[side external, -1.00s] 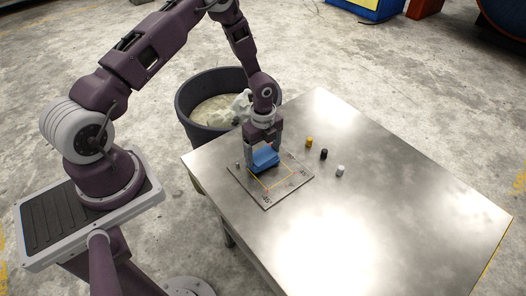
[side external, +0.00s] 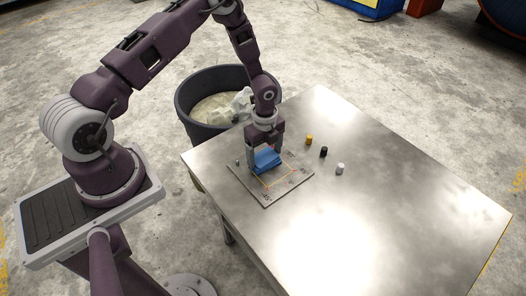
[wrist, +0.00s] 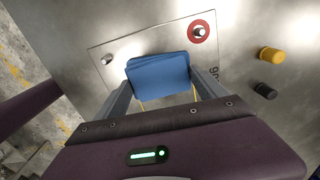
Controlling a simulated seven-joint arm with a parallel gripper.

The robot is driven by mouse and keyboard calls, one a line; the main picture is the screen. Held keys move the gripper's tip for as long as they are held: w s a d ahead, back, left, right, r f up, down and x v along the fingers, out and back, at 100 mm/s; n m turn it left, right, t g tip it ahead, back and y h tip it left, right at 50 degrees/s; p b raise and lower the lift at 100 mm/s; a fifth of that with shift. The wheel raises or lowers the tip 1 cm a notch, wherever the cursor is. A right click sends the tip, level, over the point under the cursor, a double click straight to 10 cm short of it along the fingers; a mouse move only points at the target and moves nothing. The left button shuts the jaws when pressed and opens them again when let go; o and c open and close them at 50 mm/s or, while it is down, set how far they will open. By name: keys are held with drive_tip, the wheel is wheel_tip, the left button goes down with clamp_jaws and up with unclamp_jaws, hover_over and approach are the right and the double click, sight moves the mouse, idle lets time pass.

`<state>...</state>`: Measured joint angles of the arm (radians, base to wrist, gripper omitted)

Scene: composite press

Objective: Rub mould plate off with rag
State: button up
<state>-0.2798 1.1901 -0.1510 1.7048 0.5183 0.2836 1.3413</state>
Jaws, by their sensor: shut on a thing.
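The mould plate (side external: 268,196) is a flat grey metal square with yellow lines on it, lying on the steel table; it also shows in the wrist view (wrist: 118,52). The blue rag (side external: 267,159) is folded and held between the fingers of my gripper (side external: 265,154), over the back part of the plate. In the wrist view the rag (wrist: 158,75) sits between both fingers. It seems to be at the plate surface, but I cannot tell whether it touches. A red ring with a pin (wrist: 199,31) and a small metal pin (wrist: 107,59) are on the plate.
A yellow cylinder (side external: 309,139), a black one (side external: 323,152) and a white one (side external: 340,169) stand on the table right of the plate. A dark bin (side external: 190,112) with pale crumpled material stands behind the table. The table's right side is clear.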

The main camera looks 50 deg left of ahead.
sight(263, 155)
drive_tip(key=shift+d, duration=3.35)
drive_tip(key=shift+a, duration=3.85)
drive_tip(key=shift+r, duration=3.5)
drive_tip(key=shift+d, duration=0.15)
